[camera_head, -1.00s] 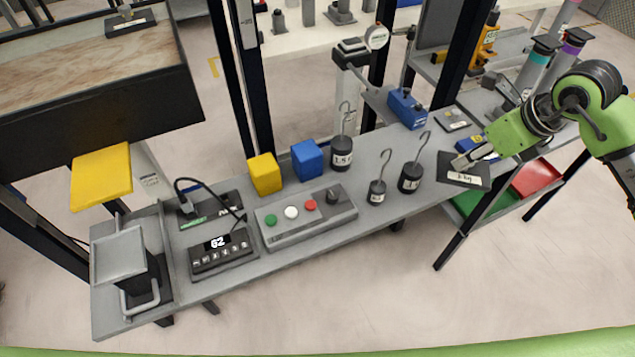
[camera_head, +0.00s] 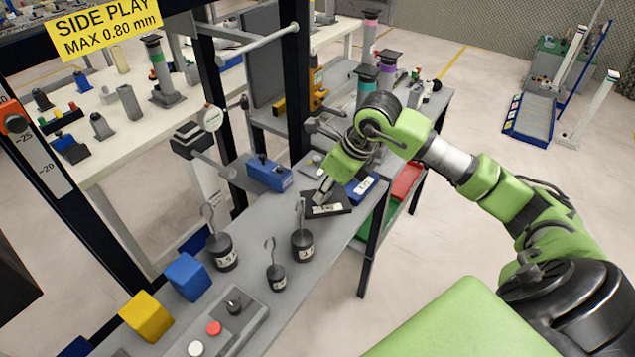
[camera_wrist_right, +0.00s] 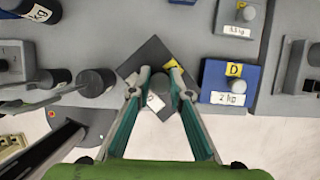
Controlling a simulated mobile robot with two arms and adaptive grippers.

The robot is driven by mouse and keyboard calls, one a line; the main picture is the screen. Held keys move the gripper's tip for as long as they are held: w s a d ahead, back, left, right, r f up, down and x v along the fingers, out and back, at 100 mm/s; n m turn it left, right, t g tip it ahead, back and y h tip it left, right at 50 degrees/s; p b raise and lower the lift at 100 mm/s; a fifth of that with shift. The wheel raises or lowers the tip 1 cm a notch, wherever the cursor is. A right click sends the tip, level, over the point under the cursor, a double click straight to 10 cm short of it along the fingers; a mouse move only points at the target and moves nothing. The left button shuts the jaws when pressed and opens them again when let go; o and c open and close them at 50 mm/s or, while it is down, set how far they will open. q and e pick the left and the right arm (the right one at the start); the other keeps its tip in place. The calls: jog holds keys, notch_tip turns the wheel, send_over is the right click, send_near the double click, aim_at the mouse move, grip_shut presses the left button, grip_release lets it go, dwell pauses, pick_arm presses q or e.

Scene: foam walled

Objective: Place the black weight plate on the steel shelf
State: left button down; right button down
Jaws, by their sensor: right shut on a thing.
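The black weight plate (camera_head: 331,210) is a dark square slab with a white label and a knob. It is at the front edge of the long grey steel-looking surface (camera_head: 337,236), near its right end. My right gripper (camera_head: 322,196) is shut on the plate. In the right wrist view the fingers (camera_wrist_right: 160,84) close around its knob, and the plate (camera_wrist_right: 148,58) lies turned like a diamond beneath. I cannot tell whether the plate touches the surface. Which surface is the steel shelf is not clear. My left gripper is not in view.
A blue 2 kg weight (camera_wrist_right: 224,82) stands close to the right of the plate. Dark hooked weights (camera_head: 302,246) stand to the left, with a blue cube (camera_head: 187,277) and a yellow cube (camera_head: 146,316) farther along. A red bin (camera_head: 406,180) sits below, by the legs.

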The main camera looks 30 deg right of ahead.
aim_at(329, 202)
jog(key=shift+w+f, duration=0.1)
jog(key=shift+f, duration=1.2)
jog(key=shift+f+p, duration=0.4)
jog(key=shift+f, duration=1.2)
jog(key=c, duration=1.9)
grip_release()
jog(key=shift+f, duration=0.15)
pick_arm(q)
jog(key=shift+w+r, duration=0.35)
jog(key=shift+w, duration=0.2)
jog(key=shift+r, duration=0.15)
